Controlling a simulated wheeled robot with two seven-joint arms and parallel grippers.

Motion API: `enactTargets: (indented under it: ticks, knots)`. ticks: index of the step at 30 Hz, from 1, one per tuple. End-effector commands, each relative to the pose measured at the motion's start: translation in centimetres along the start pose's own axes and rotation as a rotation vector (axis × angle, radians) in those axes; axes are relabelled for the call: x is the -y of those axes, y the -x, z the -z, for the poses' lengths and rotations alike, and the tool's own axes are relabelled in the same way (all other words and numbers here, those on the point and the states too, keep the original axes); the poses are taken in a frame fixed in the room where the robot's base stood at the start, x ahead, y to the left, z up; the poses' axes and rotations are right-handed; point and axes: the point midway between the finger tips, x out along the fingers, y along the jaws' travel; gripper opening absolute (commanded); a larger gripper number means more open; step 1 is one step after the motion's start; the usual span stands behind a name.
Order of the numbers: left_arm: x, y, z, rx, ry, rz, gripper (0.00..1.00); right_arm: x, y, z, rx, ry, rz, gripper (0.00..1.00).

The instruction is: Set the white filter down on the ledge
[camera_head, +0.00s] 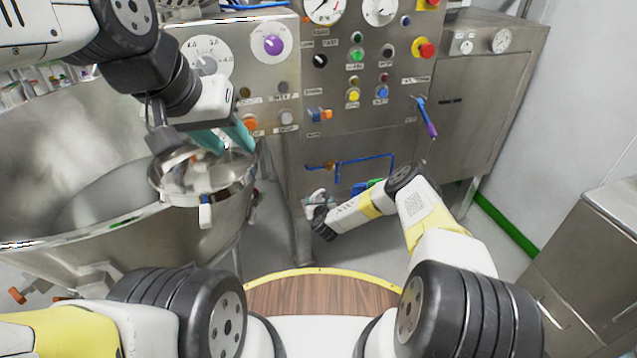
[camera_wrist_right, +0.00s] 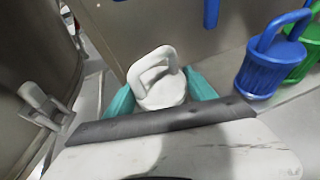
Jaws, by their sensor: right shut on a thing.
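The white filter (camera_wrist_right: 162,84), with a loop handle on top, sits between the teal fingers of my right gripper (camera_wrist_right: 160,98) in the right wrist view. The gripper is shut on it. In the head view the filter (camera_head: 316,198) is small and partly hidden by my right wrist, low in front of the steel cabinet. The ledge (camera_wrist_right: 292,118) is a grey strip at the cabinet's foot. I cannot tell whether the filter touches it. My left gripper (camera_head: 226,139) has its teal fingers apart, above a round steel rim at the left.
A blue filter (camera_wrist_right: 262,70) and a green filter (camera_wrist_right: 303,58) stand to the right of the white one. A large steel bowl (camera_head: 90,215) fills the left. A control panel (camera_head: 350,70) with knobs and gauges is behind. A steel cabinet (camera_head: 590,260) stands at right.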

Motion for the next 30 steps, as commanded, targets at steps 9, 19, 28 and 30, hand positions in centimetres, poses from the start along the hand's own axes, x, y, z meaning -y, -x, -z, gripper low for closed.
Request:
enactTargets:
  ticks: [9,19,28,30]
  knots:
    - [0.0,0.0,0.0,0.000,0.000,0.000,0.36,0.0,-0.1,0.2,0.000,0.000,0.001,0.86]
    - [0.0,0.0,0.0,0.000,0.000,0.000,0.36,0.0,-0.1,0.1,0.000,0.000,0.000,0.86]
    - [0.0,0.0,0.0,0.000,0.000,0.000,0.36,0.1,3.4,0.0,-0.003,-0.003,0.000,0.86]
    - [0.0,0.0,0.0,0.000,0.000,0.000,0.36,0.1,4.9,0.0,-0.002,-0.003,0.000,0.86]
